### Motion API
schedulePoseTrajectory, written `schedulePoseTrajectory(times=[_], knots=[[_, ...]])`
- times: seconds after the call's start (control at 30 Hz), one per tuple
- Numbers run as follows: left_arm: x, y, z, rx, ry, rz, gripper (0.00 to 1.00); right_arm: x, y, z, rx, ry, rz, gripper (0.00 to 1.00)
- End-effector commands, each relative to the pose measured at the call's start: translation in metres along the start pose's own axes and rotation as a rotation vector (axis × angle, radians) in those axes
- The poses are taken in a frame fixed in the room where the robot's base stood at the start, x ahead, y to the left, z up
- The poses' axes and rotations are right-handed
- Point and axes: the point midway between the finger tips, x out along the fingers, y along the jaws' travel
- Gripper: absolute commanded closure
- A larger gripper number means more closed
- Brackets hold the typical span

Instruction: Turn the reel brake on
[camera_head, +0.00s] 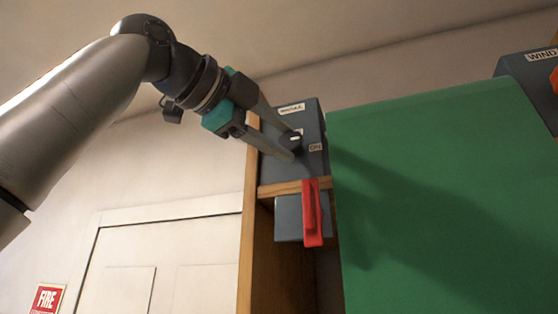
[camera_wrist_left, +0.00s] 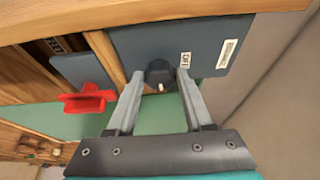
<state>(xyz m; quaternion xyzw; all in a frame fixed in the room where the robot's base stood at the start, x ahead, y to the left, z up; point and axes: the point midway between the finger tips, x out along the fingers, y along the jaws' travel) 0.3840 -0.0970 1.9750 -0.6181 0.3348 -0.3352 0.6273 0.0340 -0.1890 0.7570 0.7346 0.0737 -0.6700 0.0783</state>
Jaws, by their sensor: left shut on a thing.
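A dark round knob (camera_head: 296,139) with a pale mark sits on the front of a grey box (camera_head: 311,112) on a wooden frame. A small label (camera_head: 315,147) sits beside the knob, and another label at the top of the box is too small to read surely. I cannot tell from the labels which control is the reel brake. My left gripper (camera_head: 291,146) is shut on the knob, one finger on each side. In the left wrist view the knob (camera_wrist_left: 160,74) shows between the fingertips (camera_wrist_left: 160,84). My right gripper is not in view.
A red lever (camera_head: 312,212) hangs on a lower grey box, close below the knob; it also shows in the left wrist view (camera_wrist_left: 87,99). A wide green surface (camera_head: 440,180) fills the right. Another labelled box (camera_head: 527,68) stands at the far right. A white door (camera_head: 160,260) is behind.

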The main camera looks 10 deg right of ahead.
Motion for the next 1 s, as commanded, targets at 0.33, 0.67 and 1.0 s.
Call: schedulePoseTrajectory(times=[0.33, 0.67, 1.0], knots=[[0.0, 0.0, -0.001, 0.005, 0.0, -0.001, 0.47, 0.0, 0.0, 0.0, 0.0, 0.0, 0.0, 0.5], [0.0, 0.0, 0.0, 0.003, 0.0, 0.0, 0.18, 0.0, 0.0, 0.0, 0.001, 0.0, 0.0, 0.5], [-0.014, 0.0, 0.001, 0.003, -0.001, -0.003, 0.18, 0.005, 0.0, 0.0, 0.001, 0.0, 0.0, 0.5]])
